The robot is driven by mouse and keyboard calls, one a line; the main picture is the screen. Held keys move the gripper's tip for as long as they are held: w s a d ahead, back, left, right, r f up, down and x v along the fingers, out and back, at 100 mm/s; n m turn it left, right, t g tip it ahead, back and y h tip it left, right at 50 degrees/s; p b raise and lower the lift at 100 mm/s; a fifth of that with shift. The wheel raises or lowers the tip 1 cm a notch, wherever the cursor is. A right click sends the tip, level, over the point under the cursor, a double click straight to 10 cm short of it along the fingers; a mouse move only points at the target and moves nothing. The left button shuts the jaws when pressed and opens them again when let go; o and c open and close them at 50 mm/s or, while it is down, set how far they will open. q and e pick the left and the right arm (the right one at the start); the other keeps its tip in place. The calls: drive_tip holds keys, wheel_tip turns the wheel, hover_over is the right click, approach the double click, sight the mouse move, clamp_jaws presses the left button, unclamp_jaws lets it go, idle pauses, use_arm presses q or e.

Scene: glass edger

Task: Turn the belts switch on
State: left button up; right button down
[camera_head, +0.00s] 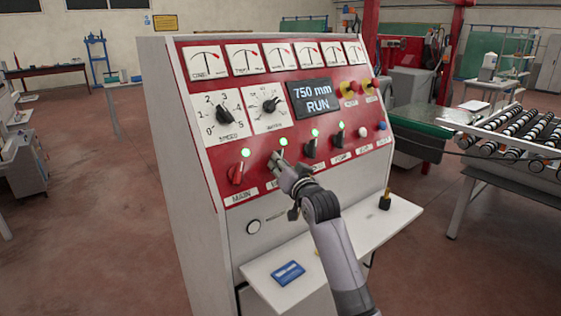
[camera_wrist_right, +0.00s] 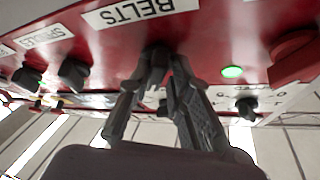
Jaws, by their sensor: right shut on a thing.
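The belts switch (camera_wrist_right: 156,54) is a dark knob on the red panel, beside the white BELTS label (camera_wrist_right: 140,10) in the right wrist view. My right gripper (camera_wrist_right: 160,75) is shut on this knob, one finger on each side. In the head view the right gripper (camera_head: 278,165) reaches the panel's switch row and mostly hides the knob and its label. The green lamp (camera_head: 283,142) above the belts switch is lit. The knob's exact turn angle is hard to tell. My left gripper is not in view.
The red MAIN switch (camera_head: 238,172) is left of the gripper; other dark knobs (camera_head: 310,148) are to its right. The display (camera_head: 313,97) reads 750 mm RUN. A white shelf (camera_head: 345,240) juts out below, carrying a blue card (camera_head: 288,273) and a small dark item (camera_head: 385,200).

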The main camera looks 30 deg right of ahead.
drive_tip(key=shift+d+r, duration=0.2)
drive_tip(key=c, duration=1.8)
unclamp_jaws()
drive_tip(key=shift+o, duration=1)
drive_tip(key=shift+d+f, duration=0.15)
drive_tip(key=shift+f, duration=0.1)
drive_tip(key=v, duration=1.2)
